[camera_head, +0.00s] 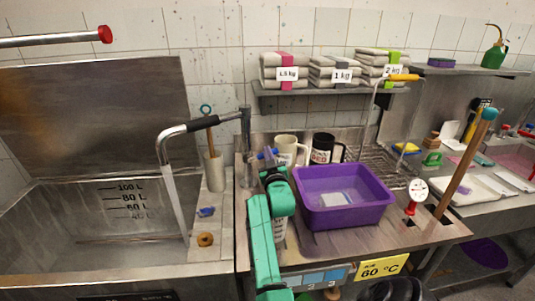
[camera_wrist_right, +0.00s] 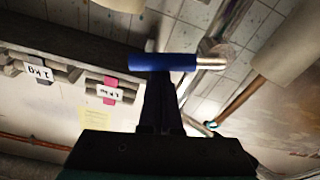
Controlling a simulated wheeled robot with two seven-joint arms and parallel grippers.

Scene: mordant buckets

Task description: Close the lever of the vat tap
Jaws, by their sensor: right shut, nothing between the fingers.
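The vat tap (camera_head: 246,135) stands on the ledge at the right of the steel vat. Its spout (camera_head: 185,131), with a black sleeve, arches left over the vat, and a pale column hangs from its end; I cannot tell whether this is water or pipe. The blue lever (camera_wrist_right: 165,62) with its bare metal stem lies across the right wrist view, just beyond my fingertips. A bit of blue shows beside my right gripper (camera_head: 270,165) in the head view. That gripper (camera_wrist_right: 158,75) is shut and empty, close to the lever; contact is unclear. My left gripper is out of view.
Two mugs (camera_head: 288,149) stand behind my right gripper. A purple basin (camera_head: 343,197) sits right of my arm. A ladle holder (camera_head: 214,172), a blue item and a brown ring (camera_head: 205,239) stand on the ledge. The steel vat (camera_head: 60,225) is at left.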

